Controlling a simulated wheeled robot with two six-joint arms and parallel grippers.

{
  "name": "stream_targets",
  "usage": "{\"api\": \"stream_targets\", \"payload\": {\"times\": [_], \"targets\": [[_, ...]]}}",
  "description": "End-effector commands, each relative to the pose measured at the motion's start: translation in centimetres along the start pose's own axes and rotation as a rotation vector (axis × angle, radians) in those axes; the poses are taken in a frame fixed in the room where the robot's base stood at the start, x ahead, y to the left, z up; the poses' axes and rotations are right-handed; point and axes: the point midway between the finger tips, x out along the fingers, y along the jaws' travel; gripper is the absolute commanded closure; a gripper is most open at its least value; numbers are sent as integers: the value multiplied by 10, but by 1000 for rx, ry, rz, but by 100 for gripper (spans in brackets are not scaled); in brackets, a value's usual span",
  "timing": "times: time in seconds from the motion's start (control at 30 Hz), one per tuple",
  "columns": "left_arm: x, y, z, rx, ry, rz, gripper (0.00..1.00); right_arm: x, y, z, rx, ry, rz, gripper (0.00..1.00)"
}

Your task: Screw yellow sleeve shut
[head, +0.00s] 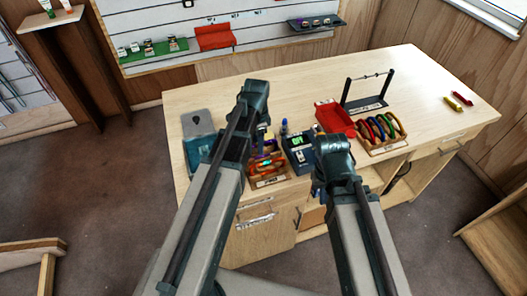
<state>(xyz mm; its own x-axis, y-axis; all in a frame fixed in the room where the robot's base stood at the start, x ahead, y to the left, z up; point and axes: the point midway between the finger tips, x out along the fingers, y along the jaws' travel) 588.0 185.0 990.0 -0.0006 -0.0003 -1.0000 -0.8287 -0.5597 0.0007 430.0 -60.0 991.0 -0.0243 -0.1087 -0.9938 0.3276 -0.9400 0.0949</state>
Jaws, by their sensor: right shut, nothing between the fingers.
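Several coloured carabiners (378,127), in red, blue, green and orange-yellow, stand in a wooden rack on the workbench (415,75). I cannot make out a yellow sleeve for certain or whether one is screwed shut. My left gripper (262,138) is over the left half of the bench, near a wooden box (268,181) of small coloured pieces; its fingers are mostly hidden by my arm, so its hold is unclear. My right gripper (319,186) is shut and empty near the bench's front edge, left of the carabiner rack, and largely hidden by its arm.
A red bin (334,117) and a black bar stand (370,92) are behind the rack. A dark device with a green display (299,152) sits between my arms. A blue-grey container (198,137) stands left. Yellow (452,103) and red (463,98) pieces lie right. The back middle is clear.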

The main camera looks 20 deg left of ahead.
Motion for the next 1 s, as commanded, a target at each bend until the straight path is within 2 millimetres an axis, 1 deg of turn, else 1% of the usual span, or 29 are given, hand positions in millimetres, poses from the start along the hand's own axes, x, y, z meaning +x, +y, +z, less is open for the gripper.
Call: {"api": "stream_targets", "payload": {"times": [1.0], "targets": [[-29, 0, 0, -1, 0, -2, 45, -28, 3, 2, 0, 0, 0, 100]]}}
